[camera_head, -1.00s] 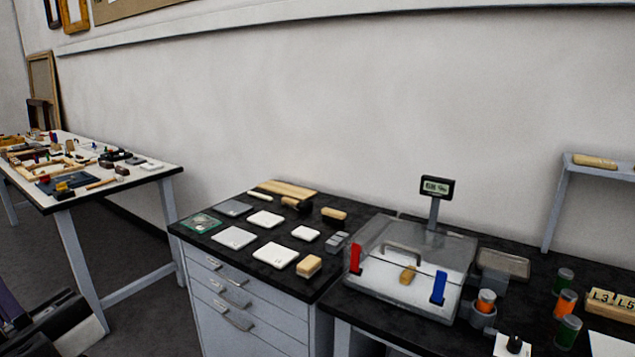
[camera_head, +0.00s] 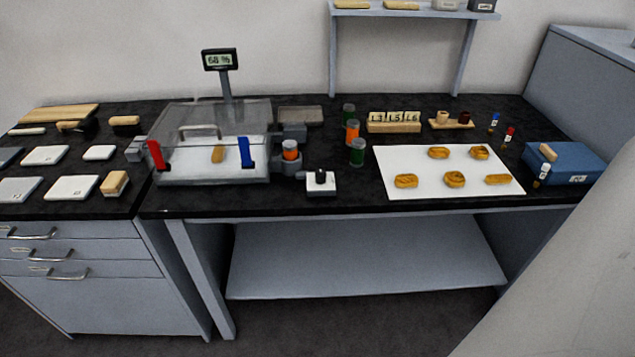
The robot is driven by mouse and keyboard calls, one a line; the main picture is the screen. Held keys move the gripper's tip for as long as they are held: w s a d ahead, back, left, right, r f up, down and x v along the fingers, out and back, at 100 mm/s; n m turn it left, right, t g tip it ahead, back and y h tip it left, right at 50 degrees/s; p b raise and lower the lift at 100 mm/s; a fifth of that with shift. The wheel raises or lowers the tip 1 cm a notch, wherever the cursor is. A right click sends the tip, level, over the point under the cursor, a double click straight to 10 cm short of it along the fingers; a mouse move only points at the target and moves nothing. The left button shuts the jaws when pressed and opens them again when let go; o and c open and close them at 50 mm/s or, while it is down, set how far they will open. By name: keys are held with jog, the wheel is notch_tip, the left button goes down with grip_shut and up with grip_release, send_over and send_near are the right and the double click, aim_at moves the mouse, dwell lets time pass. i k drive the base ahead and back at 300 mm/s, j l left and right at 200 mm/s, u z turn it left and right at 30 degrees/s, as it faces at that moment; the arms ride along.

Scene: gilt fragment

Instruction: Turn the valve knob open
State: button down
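A small black knob (camera_head: 320,176) stands upright on a white square base (camera_head: 322,187) near the front edge of the black worktop. It is the likeliest valve knob, but its setting is too small to read. Left of it is a clear box (camera_head: 180,172) with a red clip (camera_head: 155,155), a blue clip (camera_head: 245,152) and a tan piece (camera_head: 218,154) inside. A grey fitting holding an orange-banded canister (camera_head: 290,150) sits between box and knob. My gripper is not in view.
A display on a post (camera_head: 220,60) reads 68 %. Right of the knob are several green and orange jars (camera_head: 357,152), a white sheet (camera_head: 420,186) with golden fragments, and a blue case (camera_head: 570,165). A large pale surface fills the lower right.

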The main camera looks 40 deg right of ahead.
aim_at(320, 176)
jog(key=j+z, duration=0.1)
jog(key=z, duration=0.3)
jog(key=j+z, duration=0.1)
jog(key=z, duration=0.25)
jog(key=j+z, duration=0.1)
jog(key=z, duration=0.3)
